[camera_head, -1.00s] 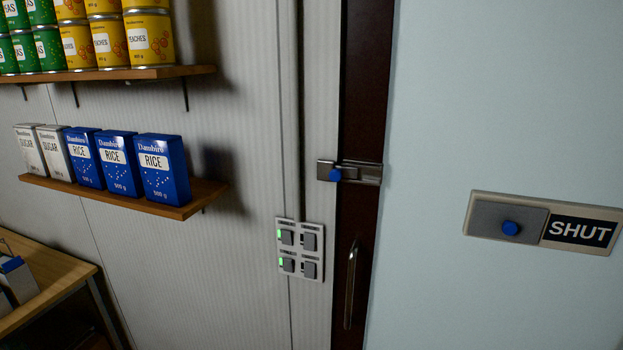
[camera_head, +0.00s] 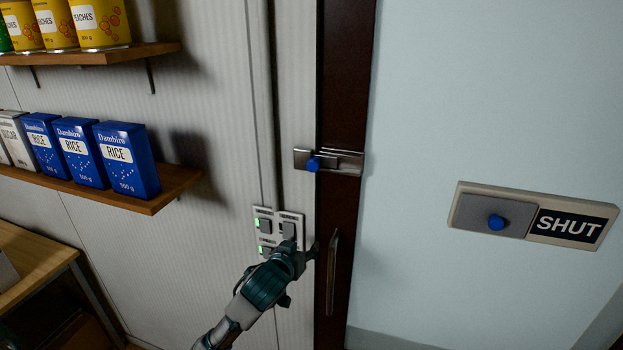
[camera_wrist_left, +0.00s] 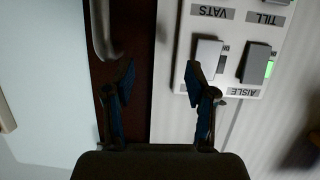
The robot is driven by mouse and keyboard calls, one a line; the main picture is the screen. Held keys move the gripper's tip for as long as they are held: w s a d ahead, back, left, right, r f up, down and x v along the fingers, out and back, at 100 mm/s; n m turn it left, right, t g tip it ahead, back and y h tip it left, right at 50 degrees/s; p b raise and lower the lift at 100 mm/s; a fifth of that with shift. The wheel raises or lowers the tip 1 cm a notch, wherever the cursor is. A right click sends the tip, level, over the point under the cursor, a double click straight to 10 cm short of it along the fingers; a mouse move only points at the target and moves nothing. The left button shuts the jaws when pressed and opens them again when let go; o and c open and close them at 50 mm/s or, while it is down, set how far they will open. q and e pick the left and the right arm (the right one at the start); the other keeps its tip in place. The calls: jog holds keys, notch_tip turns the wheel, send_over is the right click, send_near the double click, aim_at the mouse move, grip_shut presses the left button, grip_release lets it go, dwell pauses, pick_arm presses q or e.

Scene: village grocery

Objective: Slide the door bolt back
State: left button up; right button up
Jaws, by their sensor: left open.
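The door bolt (camera_head: 345,161) is a metal slide with a blue knob (camera_head: 313,164). It lies level across the dark door edge, and its left end reaches over the pale frame. My left gripper (camera_head: 303,247) is below the bolt, in front of the switch panel's right side, and apart from the knob. In the left wrist view its two fingers (camera_wrist_left: 161,78) are spread with nothing between them. The bolt does not show in that view. My right gripper is in neither view.
A switch panel (camera_head: 265,212) with several rocker switches is beside the gripper. A vertical door handle (camera_head: 332,275) is just to its right. A SHUT sign (camera_head: 570,226) with a blue-knobbed slider is on the pale surface. Shelves with rice boxes (camera_head: 127,160) and tins (camera_head: 100,22) are left.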

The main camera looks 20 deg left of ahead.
pick_arm(q)
jog(key=s+d+r+t+p, duration=0.1)
jog(key=s+r+t, duration=0.1)
jog(key=s+r, duration=0.65)
jog(key=s+r+t, duration=0.2)
jog(key=s+r, duration=0.2)
jog(key=r, duration=0.9)
send_near(311, 166)
jog(key=w+p, duration=0.1)
jog(key=w, duration=0.2)
jog(key=w+p, duration=0.1)
jog(key=w, duration=0.2)
jog(key=w+d+p, duration=0.1)
jog(key=w, duration=0.3)
jog(key=shift+r, duration=0.15)
jog(key=shift+w, duration=0.4)
jog(key=shift+a, duration=0.2)
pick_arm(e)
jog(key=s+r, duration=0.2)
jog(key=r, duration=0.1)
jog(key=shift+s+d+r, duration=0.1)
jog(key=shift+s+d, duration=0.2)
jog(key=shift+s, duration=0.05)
